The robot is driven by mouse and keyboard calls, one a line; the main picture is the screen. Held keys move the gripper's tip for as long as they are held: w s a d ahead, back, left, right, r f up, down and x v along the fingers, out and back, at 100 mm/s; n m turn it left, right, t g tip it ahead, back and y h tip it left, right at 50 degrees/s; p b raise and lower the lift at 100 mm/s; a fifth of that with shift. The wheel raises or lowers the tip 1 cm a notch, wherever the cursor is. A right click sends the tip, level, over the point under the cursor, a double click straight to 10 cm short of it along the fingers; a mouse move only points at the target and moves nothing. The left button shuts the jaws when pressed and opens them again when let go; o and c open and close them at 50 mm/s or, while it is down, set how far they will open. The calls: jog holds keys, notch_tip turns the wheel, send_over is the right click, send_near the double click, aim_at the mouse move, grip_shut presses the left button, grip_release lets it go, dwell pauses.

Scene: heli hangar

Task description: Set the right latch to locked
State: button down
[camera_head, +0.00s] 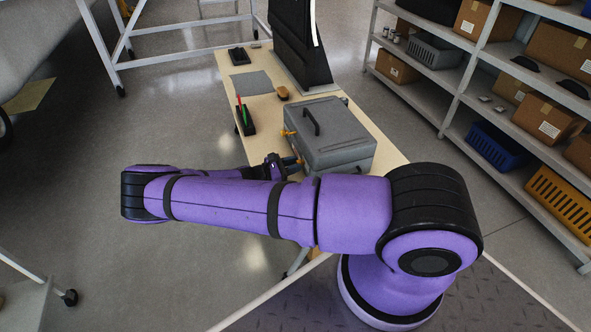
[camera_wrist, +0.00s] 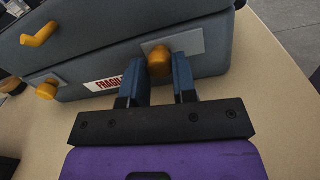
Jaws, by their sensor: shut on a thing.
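A grey case (camera_head: 335,140) with a black top handle sits on the table. In the wrist view its front (camera_wrist: 105,55) carries a white label with red "FRAGILE" lettering. The right latch (camera_wrist: 159,57) is an orange knob on a grey plate. My gripper (camera_wrist: 159,73) is shut on this latch, one finger at each side; the fingers hide part of it. At the left of the front are an orange handle (camera_wrist: 40,35) and, lower, an orange knob (camera_wrist: 46,91). In the head view my gripper (camera_head: 284,164) is at the case's near front corner, partly behind my arm.
The table (camera_head: 262,92) also bears a black tray (camera_head: 244,121) with red and green sticks, a grey sheet (camera_head: 250,82), a small brown item (camera_head: 283,93) and a tall dark panel (camera_head: 300,45). Shelves (camera_head: 450,95) with boxes and crates stand at right.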

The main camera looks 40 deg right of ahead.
jog(key=shift+w, duration=0.3)
jog(key=c, duration=0.9)
grip_release()
jog(key=shift+d, duration=0.1)
jog(key=v, duration=1)
jog(key=shift+w+a, duration=0.1)
jog(key=shift+a, duration=0.25)
